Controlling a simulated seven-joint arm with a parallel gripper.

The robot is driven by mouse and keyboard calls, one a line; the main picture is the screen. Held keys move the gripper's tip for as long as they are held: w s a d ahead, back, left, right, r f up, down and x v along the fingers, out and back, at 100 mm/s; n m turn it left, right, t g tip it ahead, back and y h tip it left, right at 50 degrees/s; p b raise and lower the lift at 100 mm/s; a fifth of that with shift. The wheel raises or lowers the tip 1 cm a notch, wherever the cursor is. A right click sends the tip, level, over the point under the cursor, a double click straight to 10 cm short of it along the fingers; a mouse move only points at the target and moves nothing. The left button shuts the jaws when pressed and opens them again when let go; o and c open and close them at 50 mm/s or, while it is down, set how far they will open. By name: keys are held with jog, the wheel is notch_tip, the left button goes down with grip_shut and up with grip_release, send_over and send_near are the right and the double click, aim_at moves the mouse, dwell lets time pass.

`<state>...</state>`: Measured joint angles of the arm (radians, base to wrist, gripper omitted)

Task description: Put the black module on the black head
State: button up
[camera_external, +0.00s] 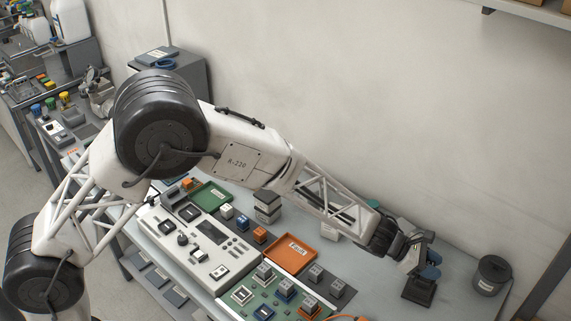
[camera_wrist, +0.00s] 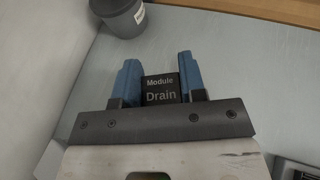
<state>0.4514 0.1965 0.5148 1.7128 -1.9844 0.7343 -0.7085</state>
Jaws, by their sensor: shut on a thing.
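My gripper (camera_external: 430,265) is at the right end of the table, with its blue fingers pointing down. In the wrist view my gripper (camera_wrist: 161,82) is shut on the black module (camera_wrist: 160,88), a dark block between the two blue fingers with the white words "Module" and "Drain". In the external view a black square piece (camera_external: 418,291) shows directly below the fingers. I cannot tell whether it is the held module or a separate base on the table. I cannot single out the black head with certainty.
A dark grey bin (camera_external: 491,275) stands right of my gripper, and also at the top left of the wrist view (camera_wrist: 122,18). An orange tray (camera_external: 291,252), a green tray (camera_external: 209,196), a white control panel (camera_external: 188,246) and a green board with several blocks (camera_external: 268,292) lie to the left.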

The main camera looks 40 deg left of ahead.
jog(key=shift+f, duration=0.2)
jog(key=o, duration=0.9)
jog(key=shift+r, duration=0.15)
jog(key=shift+s+a+r, duration=0.2)
jog(key=shift+a+r, duration=0.15)
jog(key=shift+a, duration=0.25)
jog(key=v, duration=1)
jog(key=shift+s+a, duration=0.1)
jog(key=shift+a, duration=0.15)
jog(key=shift+r, duration=0.1)
